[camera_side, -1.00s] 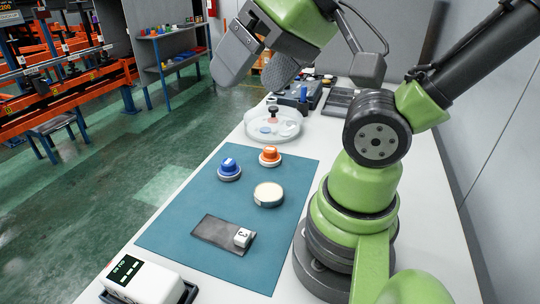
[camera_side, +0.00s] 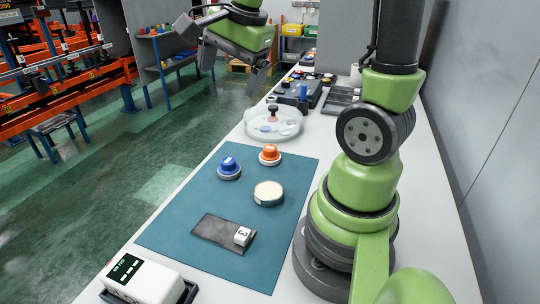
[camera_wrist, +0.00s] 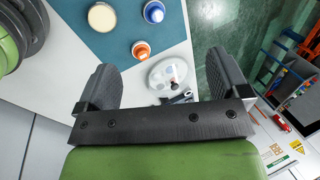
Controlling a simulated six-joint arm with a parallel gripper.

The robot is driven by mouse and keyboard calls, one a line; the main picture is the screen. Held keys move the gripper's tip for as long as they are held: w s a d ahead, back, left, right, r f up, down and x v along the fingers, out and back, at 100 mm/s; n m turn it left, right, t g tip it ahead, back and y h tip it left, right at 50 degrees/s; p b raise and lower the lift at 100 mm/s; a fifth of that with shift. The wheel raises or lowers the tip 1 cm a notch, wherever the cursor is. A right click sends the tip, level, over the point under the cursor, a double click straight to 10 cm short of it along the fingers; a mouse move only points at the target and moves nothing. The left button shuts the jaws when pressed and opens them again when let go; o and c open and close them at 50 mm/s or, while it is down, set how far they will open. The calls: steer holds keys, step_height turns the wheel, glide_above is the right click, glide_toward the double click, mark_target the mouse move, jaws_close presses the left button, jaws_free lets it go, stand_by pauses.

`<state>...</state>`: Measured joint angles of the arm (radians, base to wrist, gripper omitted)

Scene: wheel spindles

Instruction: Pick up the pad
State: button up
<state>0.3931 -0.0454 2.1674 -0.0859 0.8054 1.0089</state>
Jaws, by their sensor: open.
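A round disc with a cream top (camera_side: 268,193), which may be the pad, lies on the teal mat (camera_side: 180,215); it also shows at the top of the wrist view (camera_wrist: 102,17). A clear round dish (camera_side: 290,130) behind the mat holds a pale blue disc and a dark-knobbed piece; I cannot tell if either is the pad. My gripper (camera_side: 222,55) is raised beyond the mat, open and empty. In the wrist view its fingers (camera_wrist: 163,68) are wide apart, with the dish (camera_wrist: 165,80) showing between them, well below.
A blue-topped spindle (camera_side: 229,169) and an orange-topped one (camera_side: 270,155) stand on the mat. A dark plate (camera_side: 215,230) with a white numbered block (camera_side: 242,236) lies near the front. A white device (camera_side: 142,282) sits at the front left. Dark trays fill the bench behind the dish.

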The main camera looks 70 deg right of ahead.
steer(key=d+f+m+g, duration=0.3)
steer(key=d+f+m, duration=0.6)
steer(key=d+m, duration=0.1)
steer(key=m, duration=0.6)
glide_above(270, 147)
steer(key=shift+g+y, duration=0.3)
steer(key=shift+g, duration=0.1)
step_height(270, 147, down, 7)
steer(key=shift+a+f, duration=0.1)
step_height(270, 147, down, 4)
steer(key=shift+s+r+m, duration=0.1)
steer(key=shift+r+m, duration=0.15)
steer(key=shift+m, duration=0.05)
steer(key=shift+f, duration=3.15)
steer(key=c, duration=1.1)
steer(key=shift+r, duration=0.1)
